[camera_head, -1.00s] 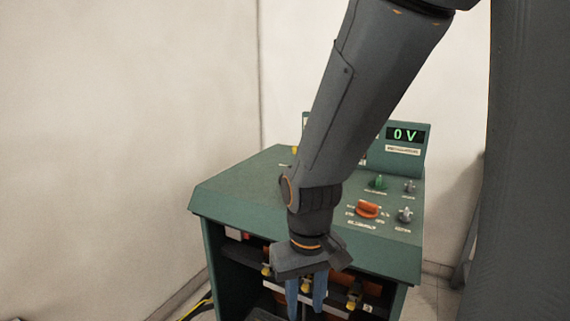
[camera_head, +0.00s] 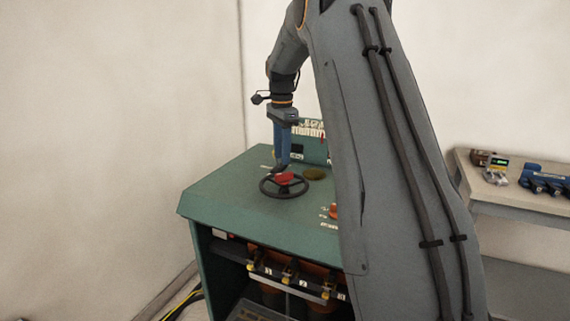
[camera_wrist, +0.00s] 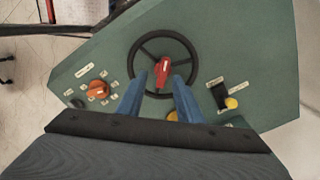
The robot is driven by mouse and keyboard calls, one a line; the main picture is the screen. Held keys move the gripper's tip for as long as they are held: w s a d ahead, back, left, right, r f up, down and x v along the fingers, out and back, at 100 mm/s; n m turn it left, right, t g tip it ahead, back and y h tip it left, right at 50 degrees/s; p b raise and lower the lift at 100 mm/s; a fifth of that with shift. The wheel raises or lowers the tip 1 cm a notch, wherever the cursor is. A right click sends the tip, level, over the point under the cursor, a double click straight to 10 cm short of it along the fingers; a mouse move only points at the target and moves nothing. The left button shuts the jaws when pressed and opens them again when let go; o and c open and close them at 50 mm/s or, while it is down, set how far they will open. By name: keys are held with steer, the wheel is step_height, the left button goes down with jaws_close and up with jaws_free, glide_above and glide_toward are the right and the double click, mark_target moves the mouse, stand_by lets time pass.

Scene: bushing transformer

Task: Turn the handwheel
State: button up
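The black spoked handwheel (camera_head: 284,186) lies flat on the sloping green top of a cabinet, and it also shows in the wrist view (camera_wrist: 188,47). A red piece (camera_wrist: 162,78) with a small white label sits at its middle and reaches toward my gripper. My gripper (camera_wrist: 161,74) points down over the near part of the wheel. Its two blue fingers are apart, with the red piece between their tips in the picture. In the head view, my gripper (camera_head: 281,168) stands just above the wheel's far side. I cannot tell whether the fingers touch anything.
The green cabinet (camera_head: 225,200) also carries an orange rotary knob (camera_wrist: 96,89), a black switch (camera_wrist: 219,94) and a yellow button (camera_wrist: 232,103). A side bench (camera_head: 500,202) with blue equipment stands at the right. My arm hides the cabinet's right part.

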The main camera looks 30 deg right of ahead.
mark_target(284, 173)
steer(key=shift+w+d+r+m, duration=0.25)
steer(key=shift+w+d+m, duration=0.15)
steer(key=shift+d, duration=0.15)
step_height(284, 173, down, 8)
steer(key=p, duration=0.2)
steer(key=shift+r+p, duration=0.25)
steer(key=shift+p, duration=0.05)
steer(key=shift+c, duration=0.5)
jaws_close()
